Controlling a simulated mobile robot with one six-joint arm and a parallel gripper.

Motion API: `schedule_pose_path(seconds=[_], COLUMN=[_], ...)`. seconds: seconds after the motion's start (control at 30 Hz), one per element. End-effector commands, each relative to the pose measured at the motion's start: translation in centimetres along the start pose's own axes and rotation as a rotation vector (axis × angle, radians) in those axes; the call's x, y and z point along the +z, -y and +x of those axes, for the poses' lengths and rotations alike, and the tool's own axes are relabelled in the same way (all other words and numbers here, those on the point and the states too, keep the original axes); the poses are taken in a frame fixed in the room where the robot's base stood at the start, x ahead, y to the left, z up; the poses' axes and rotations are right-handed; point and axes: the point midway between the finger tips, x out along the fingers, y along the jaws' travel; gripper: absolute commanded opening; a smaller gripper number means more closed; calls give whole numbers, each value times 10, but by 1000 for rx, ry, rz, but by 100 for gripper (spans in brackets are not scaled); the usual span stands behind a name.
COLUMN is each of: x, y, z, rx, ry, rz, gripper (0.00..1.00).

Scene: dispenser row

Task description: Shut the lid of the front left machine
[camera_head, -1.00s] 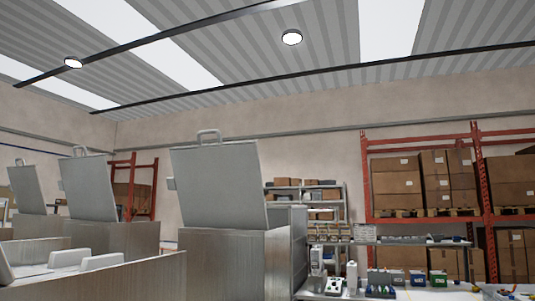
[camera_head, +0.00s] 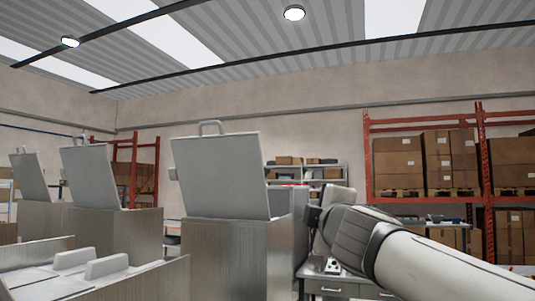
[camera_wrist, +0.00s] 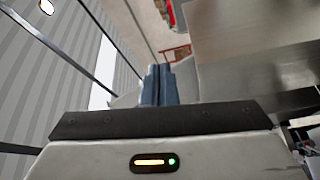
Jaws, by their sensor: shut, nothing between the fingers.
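The nearest upright machine (camera_head: 235,250) stands mid-left in the head view, a brushed-metal box. Its pale grey lid (camera_head: 217,178) stands open, leaning slightly back, with a loop handle (camera_head: 210,128) on top. I cannot tell for sure whether this is the front left machine. My arm reaches in from the lower right, its end just right of this machine. My gripper (camera_wrist: 157,72) shows in the wrist view with its blue-grey fingers together and empty. Its fingertips are not clear in the head view. Metal surfaces (camera_wrist: 265,75) fill the wrist view's right side; contact cannot be judged.
Two more machines with open lids (camera_head: 90,178) (camera_head: 30,178) stand farther left. An open-topped metal box (camera_head: 135,282) with pale blocks inside fills the lower left. A drawer table (camera_head: 335,288) stands behind my arm. Red racks (camera_head: 368,160) with cartons line the back.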

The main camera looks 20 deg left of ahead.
Motion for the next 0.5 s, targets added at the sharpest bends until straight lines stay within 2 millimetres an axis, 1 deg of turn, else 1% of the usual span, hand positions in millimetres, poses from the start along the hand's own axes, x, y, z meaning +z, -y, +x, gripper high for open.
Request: schedule_pose_path(seconds=[0.03,0.1,0.2,0.3,0.43,0.5], x=[-39,-80,-121,-142,-153,-156], y=[-28,-53,-74,-84,-89,-90], z=[6,6,3,-1,4,11], rx=[49,109,168,201,212,211], ry=[-99,-207,-311,-366,-386,-386], rz=[-90,-202,-318,-384,-412,-412], gripper=[0,0,0,0,0,0])
